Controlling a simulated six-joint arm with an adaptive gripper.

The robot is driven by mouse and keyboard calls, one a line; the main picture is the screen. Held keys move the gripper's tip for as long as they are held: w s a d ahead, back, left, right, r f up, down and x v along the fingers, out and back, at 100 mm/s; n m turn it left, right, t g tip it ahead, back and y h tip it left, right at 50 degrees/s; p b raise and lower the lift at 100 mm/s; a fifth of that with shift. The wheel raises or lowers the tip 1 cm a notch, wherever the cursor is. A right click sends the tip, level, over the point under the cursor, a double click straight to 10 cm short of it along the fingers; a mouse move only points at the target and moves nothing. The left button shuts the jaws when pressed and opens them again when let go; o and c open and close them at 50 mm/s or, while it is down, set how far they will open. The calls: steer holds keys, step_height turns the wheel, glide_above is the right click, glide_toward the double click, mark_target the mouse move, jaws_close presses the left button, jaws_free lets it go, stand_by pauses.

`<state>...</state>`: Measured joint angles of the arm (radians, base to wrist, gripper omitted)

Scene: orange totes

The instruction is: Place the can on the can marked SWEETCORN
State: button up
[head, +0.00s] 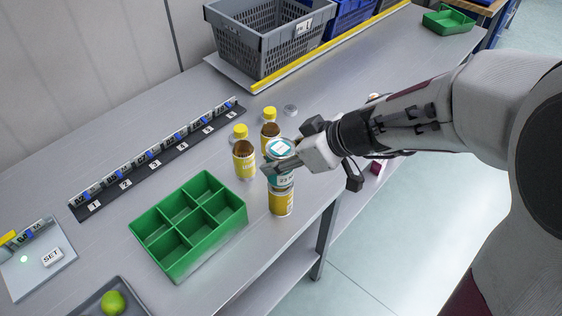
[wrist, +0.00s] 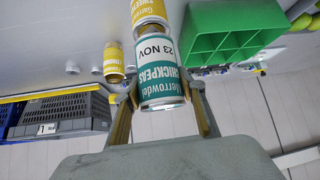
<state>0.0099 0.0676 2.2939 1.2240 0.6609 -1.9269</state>
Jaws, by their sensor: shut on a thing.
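My gripper (wrist: 161,88) is shut on a teal can (wrist: 160,75), with one finger on each side of it. The can's label reads "CHICKPEAS" in part and "23 NOV"; in the head view the teal can (head: 281,148) stands upright with its lid up. Directly below it is a yellow can (head: 282,203) standing on the bench. In the wrist view this yellow can (wrist: 149,13) shows a partly cut-off label starting "SWEET". The two cans look lined up and very close; I cannot tell whether they touch.
A green divided box (head: 190,225) is to the left. A grey crate (head: 265,40) is at the back. The bench's front edge is close on the right.

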steer(key=shift+f, duration=0.9)
steer(key=shift+f, duration=0.15)
steer(key=o, duration=1.5)
steer(key=shift+v, duration=6.1)
steer(key=shift+s, duration=0.1)
